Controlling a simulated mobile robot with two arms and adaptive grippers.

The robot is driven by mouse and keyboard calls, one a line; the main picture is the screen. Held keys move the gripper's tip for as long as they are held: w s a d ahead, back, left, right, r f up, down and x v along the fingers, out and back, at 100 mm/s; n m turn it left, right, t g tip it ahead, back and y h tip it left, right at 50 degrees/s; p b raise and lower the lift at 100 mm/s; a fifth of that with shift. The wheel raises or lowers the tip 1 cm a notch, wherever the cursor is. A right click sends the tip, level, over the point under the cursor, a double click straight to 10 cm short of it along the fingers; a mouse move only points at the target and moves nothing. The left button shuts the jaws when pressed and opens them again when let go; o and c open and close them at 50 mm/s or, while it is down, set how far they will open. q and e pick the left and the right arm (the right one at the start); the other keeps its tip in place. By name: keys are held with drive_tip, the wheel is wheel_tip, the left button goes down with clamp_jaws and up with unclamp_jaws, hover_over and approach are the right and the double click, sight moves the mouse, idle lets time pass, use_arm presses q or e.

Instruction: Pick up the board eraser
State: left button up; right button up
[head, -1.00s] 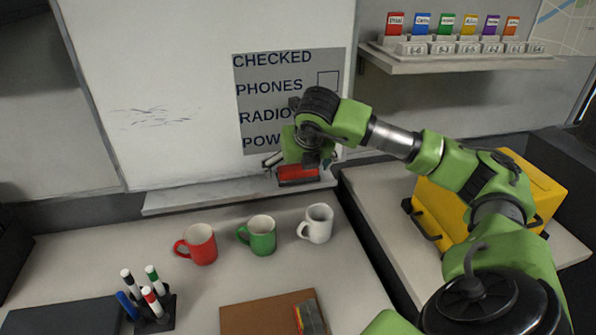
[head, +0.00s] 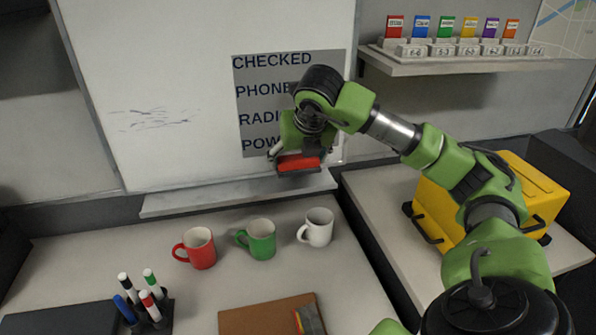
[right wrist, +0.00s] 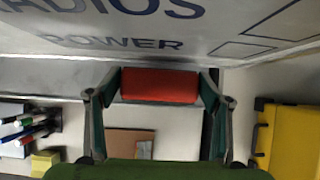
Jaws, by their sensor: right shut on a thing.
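The board eraser (head: 298,163) has a red top and a dark underside. It is held in front of the lower whiteboard, above the ledge (head: 240,194). My right gripper (head: 296,160) is shut on it. In the right wrist view the red eraser (right wrist: 160,85) sits between the two fingers of the right gripper (right wrist: 158,90), one at each end. My left gripper does not show in either view.
Red (head: 199,248), green (head: 261,239) and white (head: 318,227) mugs stand on the desk below the ledge. A marker holder (head: 150,315) is at lower left. A yellow case (head: 520,190) stands at right. A shelf (head: 460,64) with colored tags is at upper right.

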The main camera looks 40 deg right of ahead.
drive_tip(key=s+a+r+p, duration=0.2)
drive_tip(key=s+a+r, duration=0.6)
drive_tip(key=s, duration=0.3)
drive_tip(key=shift+r, duration=0.7)
drive_tip(key=shift+s, duration=0.1)
drive_tip(key=o, duration=0.6)
drive_tip(key=shift+c, duration=0.2)
drive_tip(key=c, duration=0.4)
